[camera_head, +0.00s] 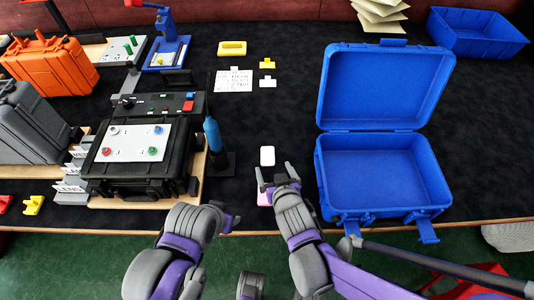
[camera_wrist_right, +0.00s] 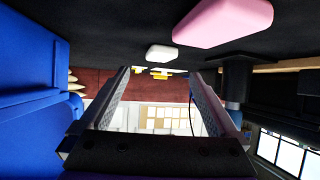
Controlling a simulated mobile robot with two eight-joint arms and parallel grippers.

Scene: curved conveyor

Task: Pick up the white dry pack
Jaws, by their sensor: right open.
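The white dry pack (camera_head: 267,156) is a small white rounded block lying on the dark table, left of the open blue case. It also shows in the right wrist view (camera_wrist_right: 162,52), beyond the fingertips. My right gripper (camera_head: 275,178) is open and empty, just on the near side of the pack and apart from it. In the right wrist view its two fingers (camera_wrist_right: 160,82) stand wide apart with nothing between them.
A pink block (camera_head: 264,199) lies beside my right gripper, partly hidden by it. The open blue case (camera_head: 385,172) stands to the right. A blue bottle (camera_head: 213,135) on a dark stand and a black case (camera_head: 140,160) are to the left.

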